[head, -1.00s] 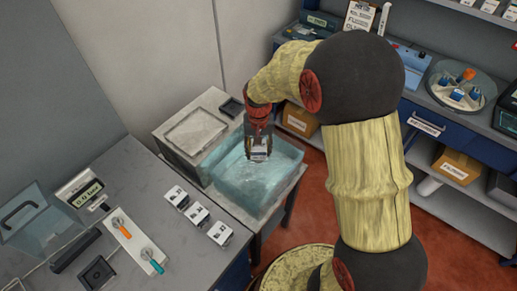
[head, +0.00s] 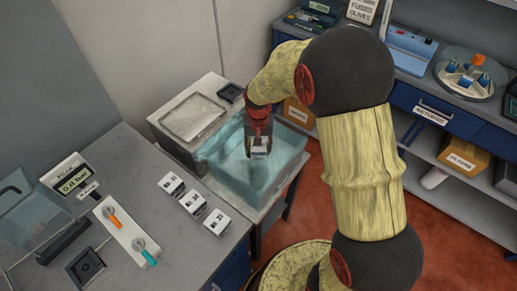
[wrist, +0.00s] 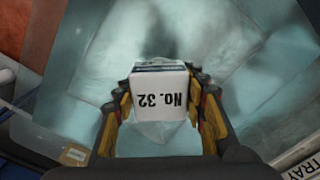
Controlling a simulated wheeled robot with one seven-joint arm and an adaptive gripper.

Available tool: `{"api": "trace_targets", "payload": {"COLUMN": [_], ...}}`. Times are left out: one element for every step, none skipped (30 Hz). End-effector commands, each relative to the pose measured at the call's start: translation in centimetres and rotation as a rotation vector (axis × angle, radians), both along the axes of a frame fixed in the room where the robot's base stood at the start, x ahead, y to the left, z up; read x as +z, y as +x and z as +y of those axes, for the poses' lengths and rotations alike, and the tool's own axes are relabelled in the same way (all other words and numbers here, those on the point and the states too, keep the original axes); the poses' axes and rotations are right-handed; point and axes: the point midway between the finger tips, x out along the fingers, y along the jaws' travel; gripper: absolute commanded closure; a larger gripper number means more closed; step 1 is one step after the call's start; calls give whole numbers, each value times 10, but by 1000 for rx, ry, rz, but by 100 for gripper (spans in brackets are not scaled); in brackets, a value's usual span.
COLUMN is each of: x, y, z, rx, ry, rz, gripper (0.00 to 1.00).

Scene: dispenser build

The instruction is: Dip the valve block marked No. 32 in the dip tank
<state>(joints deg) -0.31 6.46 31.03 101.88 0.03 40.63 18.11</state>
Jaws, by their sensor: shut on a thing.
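The valve block marked No. 32 (wrist: 160,98) is a white block with a dark band, its label upside down in the wrist view. My gripper (wrist: 162,118) is shut on it, with the yellow-and-red fingers on its two sides. In the head view, my gripper (head: 258,146) holds the block (head: 259,153) over or in the dip tank (head: 226,178), a clear bluish open tank. I cannot tell for sure whether the block touches the liquid. Blue-green liquid surrounds it in the wrist view.
Several white blocks (head: 192,203) stand in a row on the grey bench left of the tank. A gauge (head: 72,180) and a panel with orange and teal handles (head: 126,232) are on the bench. Shelves (head: 440,125) stand at right.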

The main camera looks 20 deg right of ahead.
Motion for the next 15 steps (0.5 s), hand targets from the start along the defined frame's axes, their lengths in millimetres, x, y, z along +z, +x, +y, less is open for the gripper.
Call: {"api": "trace_targets", "payload": {"x": [-7,-10,-13,-16,-18,-22,-24,-27,-30,-33,-35,-39,-41,-43,-46], "y": [0,0,0,0,0,0,0,0,0,0,0,0,0,0,0], "z": [0,0,0,0,0,0,0,0,0,0,0,0,0,0,0], "rx": [0,0,0,0,0,0,0,0,0,0,0,0,0,0,0], "ry": [0,0,0,0,0,0,0,0,0,0,0,0,0,0,0], "rz": [0,0,0,0,0,0,0,0,0,0,0,0,0,0,0], "gripper": [100,100,100,100,100,100,100,100,100,100,100,100,100,100,100]}}
